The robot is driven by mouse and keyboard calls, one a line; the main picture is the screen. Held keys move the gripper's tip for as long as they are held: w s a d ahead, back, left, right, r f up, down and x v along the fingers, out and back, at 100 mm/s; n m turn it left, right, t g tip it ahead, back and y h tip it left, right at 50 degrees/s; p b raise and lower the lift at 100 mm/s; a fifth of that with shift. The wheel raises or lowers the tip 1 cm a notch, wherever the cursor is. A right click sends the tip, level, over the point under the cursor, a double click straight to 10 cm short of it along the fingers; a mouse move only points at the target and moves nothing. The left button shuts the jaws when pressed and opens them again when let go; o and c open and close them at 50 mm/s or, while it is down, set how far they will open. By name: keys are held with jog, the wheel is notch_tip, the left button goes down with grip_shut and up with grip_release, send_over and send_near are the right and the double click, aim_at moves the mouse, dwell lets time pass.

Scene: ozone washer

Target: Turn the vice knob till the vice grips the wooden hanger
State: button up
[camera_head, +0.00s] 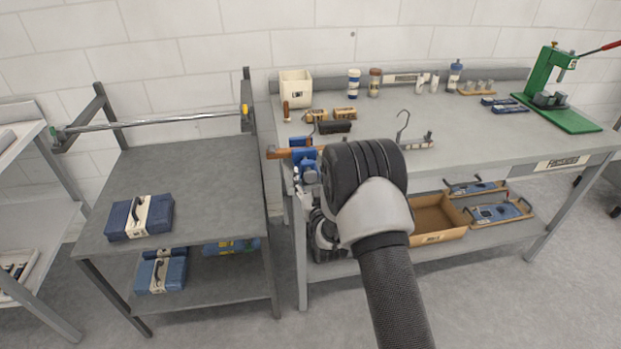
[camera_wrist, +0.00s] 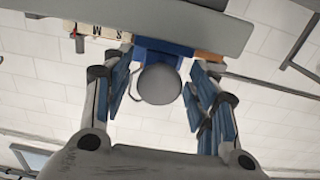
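The blue vice (camera_head: 304,160) is at the front left edge of the workbench. The wooden hanger (camera_head: 279,153) shows as an orange-brown piece at the vice, sticking out to the left; whether the jaws touch it I cannot tell. In the wrist view, the round grey vice knob (camera_wrist: 160,85) faces the camera, with the blue vice body behind it and the wooden hanger (camera_wrist: 208,55) showing at the right. My gripper (camera_wrist: 161,78) is open, one finger on each side of the knob, with gaps visible on both sides. In the head view, my arm hides much of the gripper.
The workbench (camera_head: 470,135) carries a white bin (camera_head: 296,88), bottles, small boxes and a green press (camera_head: 556,90). A lower shelf holds a cardboard tray (camera_head: 438,220).

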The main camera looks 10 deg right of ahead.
jog(key=c, duration=0.9)
jog(key=shift+m, duration=1.6)
jog(key=shift+c, duration=0.2)
jog(key=o, duration=1.1)
jog(key=shift+s, duration=0.1)
jog(key=s, duration=1.1)
jog(key=shift+s, duration=0.4)
